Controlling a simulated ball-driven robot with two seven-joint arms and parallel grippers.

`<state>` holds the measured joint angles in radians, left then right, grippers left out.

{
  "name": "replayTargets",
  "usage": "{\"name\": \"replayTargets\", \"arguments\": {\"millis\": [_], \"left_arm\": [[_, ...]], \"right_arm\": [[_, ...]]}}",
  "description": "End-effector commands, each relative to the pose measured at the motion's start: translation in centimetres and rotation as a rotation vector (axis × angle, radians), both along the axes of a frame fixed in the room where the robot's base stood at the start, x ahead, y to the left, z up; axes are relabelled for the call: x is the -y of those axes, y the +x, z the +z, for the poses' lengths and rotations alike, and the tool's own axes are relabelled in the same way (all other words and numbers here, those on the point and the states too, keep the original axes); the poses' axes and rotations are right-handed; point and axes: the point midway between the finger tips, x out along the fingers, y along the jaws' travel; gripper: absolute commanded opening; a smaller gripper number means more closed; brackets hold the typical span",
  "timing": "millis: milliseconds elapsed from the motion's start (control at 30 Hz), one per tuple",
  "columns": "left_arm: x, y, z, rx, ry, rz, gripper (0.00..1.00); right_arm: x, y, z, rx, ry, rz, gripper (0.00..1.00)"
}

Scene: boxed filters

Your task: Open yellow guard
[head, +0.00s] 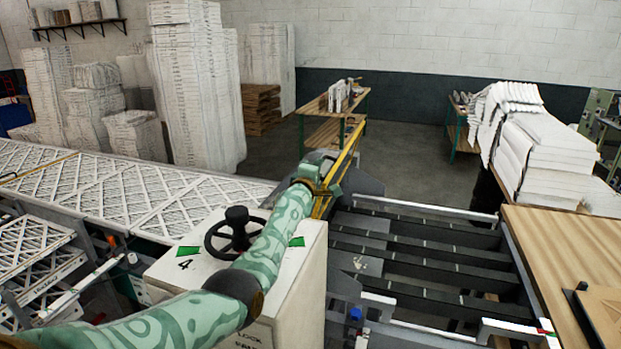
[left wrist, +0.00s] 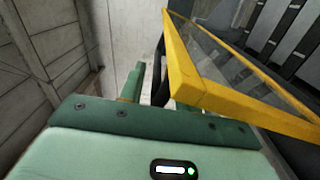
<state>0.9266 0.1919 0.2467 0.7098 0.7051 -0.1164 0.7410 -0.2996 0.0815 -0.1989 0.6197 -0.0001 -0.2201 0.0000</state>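The yellow guard (head: 343,166) is a slim yellow frame at the middle of the head view, beside the dark rack. In the left wrist view the yellow guard (left wrist: 215,95) fills the upper right, with a clear panel inside its frame. My left gripper (head: 327,187) is at the guard's near part, at the end of my patterned green arm. In the left wrist view a green finger of my left gripper (left wrist: 150,82) and a dark upright piece stand just left of the yellow bar. The bar hides part of the gripper; I cannot tell whether it grips anything. My right gripper is not in view.
A white cabinet (head: 299,285) with a black handwheel (head: 236,230) stands under my left arm. A conveyor of lattice-faced filters (head: 110,190) runs at the left. The dark slatted rack (head: 420,270) is right of the guard. A wooden table (head: 565,245) stands at the right.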

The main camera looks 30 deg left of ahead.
Motion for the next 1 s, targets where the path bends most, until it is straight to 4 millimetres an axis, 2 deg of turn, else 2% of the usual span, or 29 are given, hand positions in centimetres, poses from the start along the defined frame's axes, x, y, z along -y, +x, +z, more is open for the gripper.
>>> {"name": "replayTargets", "arguments": {"millis": [33, 200, 333, 433, 700, 1000], "left_arm": [[0.2, -0.4, 0.5, -0.002, 0.000, -0.001, 0.32], [0.8, -2.6, 1.0, -0.004, 0.001, -0.003, 0.32], [1.5, -5.6, 0.7, -0.001, -0.003, -0.002, 0.32], [2.1, -7.2, 0.1, 0.004, -0.005, -0.006, 0.32], [2.6, -10.6, 0.0, -0.001, -0.002, -0.002, 0.32], [2.7, -11.1, 0.0, -0.001, -0.001, -0.002, 0.32]], "right_arm": [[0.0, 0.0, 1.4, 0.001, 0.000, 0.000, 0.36], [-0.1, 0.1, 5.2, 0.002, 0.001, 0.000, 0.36], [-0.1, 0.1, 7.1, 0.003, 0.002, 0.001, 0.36], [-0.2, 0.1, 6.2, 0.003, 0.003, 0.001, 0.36], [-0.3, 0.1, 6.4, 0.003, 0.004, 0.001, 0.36], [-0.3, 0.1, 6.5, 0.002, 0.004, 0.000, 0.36]]}}
